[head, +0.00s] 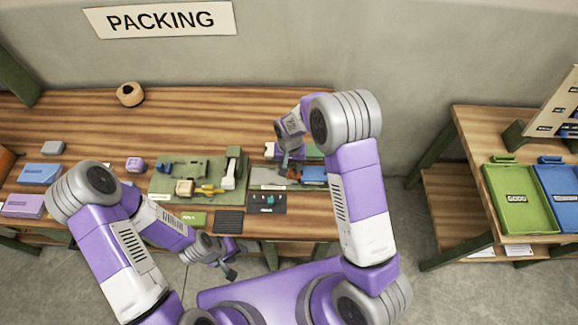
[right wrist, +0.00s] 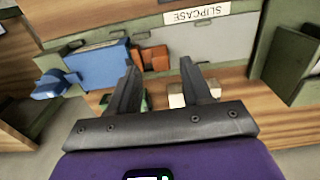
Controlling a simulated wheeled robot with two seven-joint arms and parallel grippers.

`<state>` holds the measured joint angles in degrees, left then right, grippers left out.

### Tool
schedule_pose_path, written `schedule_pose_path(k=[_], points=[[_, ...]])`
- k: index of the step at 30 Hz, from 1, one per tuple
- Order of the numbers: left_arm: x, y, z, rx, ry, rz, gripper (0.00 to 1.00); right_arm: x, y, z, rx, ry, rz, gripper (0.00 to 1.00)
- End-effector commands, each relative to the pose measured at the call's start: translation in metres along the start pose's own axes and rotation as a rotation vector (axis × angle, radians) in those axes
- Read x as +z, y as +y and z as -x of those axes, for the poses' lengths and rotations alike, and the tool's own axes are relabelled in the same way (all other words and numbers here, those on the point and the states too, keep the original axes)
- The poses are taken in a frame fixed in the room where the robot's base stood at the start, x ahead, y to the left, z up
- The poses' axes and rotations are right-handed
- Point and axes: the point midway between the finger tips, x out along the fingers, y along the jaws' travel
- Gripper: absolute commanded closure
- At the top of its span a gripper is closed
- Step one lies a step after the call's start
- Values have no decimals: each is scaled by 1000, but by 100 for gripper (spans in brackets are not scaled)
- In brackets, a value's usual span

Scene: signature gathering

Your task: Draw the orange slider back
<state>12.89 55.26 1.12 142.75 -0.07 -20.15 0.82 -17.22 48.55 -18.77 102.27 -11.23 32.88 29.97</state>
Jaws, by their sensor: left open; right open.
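The orange slider (right wrist: 155,59) is a small orange-brown block in the right wrist view, between a blue block and a grey panel labelled SLIPCASE (right wrist: 215,40). In the head view the orange slider (head: 294,172) shows small, partly hidden by my right gripper. My right gripper (head: 285,163) is above the fixture; in the right wrist view its open fingers (right wrist: 160,78) point toward the slider, one to each side of it in the picture. Nothing is between the fingertips, and I cannot tell whether they touch the slider. My left gripper (head: 232,270) hangs empty in front of the table edge.
The blue block (head: 314,174) lies right of the slider. A green board (head: 165,190) with parts is left of it, with a dark tray (head: 268,202) in front. A green tray (head: 510,195) and a blue tray (head: 560,195) stand on the right-hand table. The table's back is mostly clear.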

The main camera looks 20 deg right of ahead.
Motion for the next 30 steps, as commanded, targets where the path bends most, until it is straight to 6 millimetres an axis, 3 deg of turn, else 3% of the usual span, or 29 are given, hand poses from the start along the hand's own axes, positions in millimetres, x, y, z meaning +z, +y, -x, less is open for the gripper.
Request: schedule_pose_path(k=[6,16,25,30], points=[[0,1,1,0,1,0,57,0,0,-24,-1,0,0,51],[0,1,1,0,1,0,57,0,0,-27,-1,1,0,53],[0,1,1,0,1,0,57,0,0,-27,-1,1,0,99],[0,1,1,0,1,0,57,0,0,-26,-1,1,0,100]])
